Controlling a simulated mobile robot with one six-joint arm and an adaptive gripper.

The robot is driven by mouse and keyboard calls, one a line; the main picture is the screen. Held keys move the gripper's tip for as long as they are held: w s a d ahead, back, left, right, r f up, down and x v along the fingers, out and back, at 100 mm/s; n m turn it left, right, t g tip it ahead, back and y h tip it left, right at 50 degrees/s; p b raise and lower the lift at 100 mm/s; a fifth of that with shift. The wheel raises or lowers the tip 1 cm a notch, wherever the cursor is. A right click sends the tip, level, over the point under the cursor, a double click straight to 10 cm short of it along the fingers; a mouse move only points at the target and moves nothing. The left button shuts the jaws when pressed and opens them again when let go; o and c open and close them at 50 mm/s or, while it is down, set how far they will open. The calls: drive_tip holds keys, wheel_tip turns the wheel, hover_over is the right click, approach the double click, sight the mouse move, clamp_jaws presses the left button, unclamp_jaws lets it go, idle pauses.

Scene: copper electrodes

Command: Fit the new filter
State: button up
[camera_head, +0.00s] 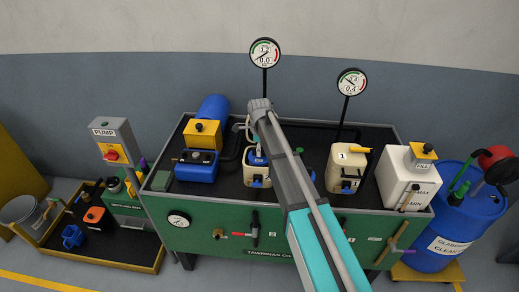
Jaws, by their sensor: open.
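Two cream filter housings stand on the green bench. The right one (343,171) is marked 1 and has a yellow handle on top and a blue part low on its front. The left one (257,174) is partly hidden by my arm, with blue parts at its top and front. My gripper (256,148) is small and partly hidden behind my forearm, over the left housing; it is open, and I cannot tell whether it touches anything. I cannot pick out a new filter for certain; an orange and black item (96,216) sits in the tray at the left.
The green bench (205,237) carries a blue motor with a yellow box (203,133), a white tank (407,180) and two gauges on stalks. A blue drum (462,225) stands right. The yellow-edged tray (130,262) at left holds a blue jug (73,237), near a pump switch post (113,148).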

drive_tip(key=shift+r, duration=0.15)
wheel_tip(320, 180, up, 18)
drive_tip(key=p, duration=1.8)
idle(0.7)
drive_tip(key=s+d+f+n+b, duration=0.5)
drive_tip(key=s+d+n, duration=0.4)
drive_tip(key=s+d, duration=0.3)
drive_tip(key=s+d+f+n+b, duration=0.5)
drive_tip(key=s+d+n, duration=0.4)
drive_tip(key=s+d, duration=0.2)
drive_tip(key=s+f, duration=0.1)
drive_tip(key=s, duration=0.1)
drive_tip(key=shift+s+d+b, duration=0.35)
drive_tip(key=shift+b, duration=0.05)
drive_tip(key=shift+f, duration=0.1)
drive_tip(key=shift+c, duration=0.4)
